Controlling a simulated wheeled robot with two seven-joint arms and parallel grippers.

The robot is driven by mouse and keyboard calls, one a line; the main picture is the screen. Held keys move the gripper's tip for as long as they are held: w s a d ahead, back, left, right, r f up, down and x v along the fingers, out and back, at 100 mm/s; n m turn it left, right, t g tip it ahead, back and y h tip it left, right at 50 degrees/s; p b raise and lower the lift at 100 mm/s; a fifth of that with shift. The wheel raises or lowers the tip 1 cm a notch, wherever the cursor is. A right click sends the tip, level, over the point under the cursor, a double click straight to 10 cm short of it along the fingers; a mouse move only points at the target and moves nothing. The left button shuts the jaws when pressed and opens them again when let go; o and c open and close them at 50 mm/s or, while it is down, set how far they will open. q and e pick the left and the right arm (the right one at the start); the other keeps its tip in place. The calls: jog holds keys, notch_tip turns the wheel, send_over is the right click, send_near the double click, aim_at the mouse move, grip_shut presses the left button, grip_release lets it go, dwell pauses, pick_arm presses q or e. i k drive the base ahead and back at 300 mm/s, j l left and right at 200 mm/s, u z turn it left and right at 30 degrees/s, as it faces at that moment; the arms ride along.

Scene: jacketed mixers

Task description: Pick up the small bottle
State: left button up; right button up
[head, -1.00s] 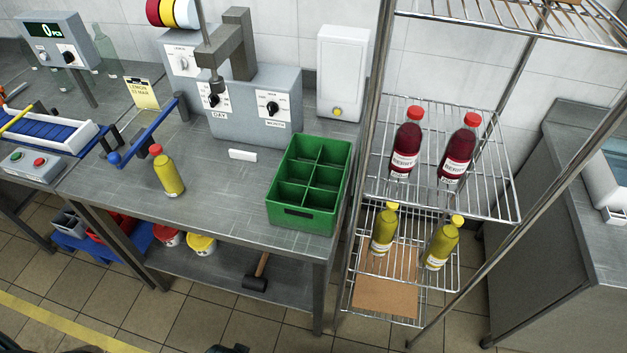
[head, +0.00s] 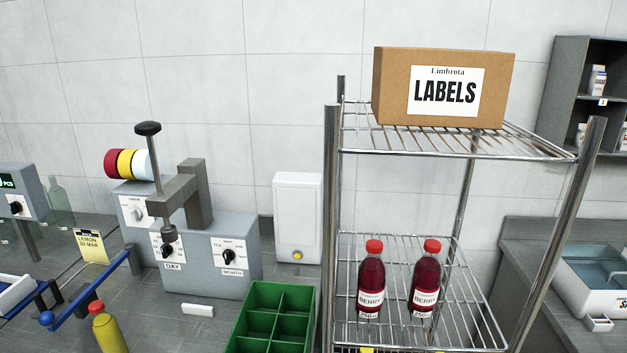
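Two dark red berry bottles with red caps stand upright on the middle wire shelf of the rack: a left one (head: 371,281) and a right one (head: 426,279). Their labels read "BERRY" with a volume figure below. A yellow bottle (head: 109,331) stands on the steel table at the lower left, cut off by the bottom edge. Two yellow caps just show at the bottom edge, under the shelf; their bottles are hidden. I cannot tell by size which bottle is the small one. Neither gripper is in view.
A green divided crate (head: 271,322) is on the table, left of the rack. A grey date-stamping machine (head: 217,262) stands behind it. A cardboard "LABELS" box (head: 445,88) sits on the top shelf. Rack posts (head: 331,220) edge the shelves. A sink (head: 600,278) is at right.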

aim_at(104, 328)
jog(key=u, duration=1.3)
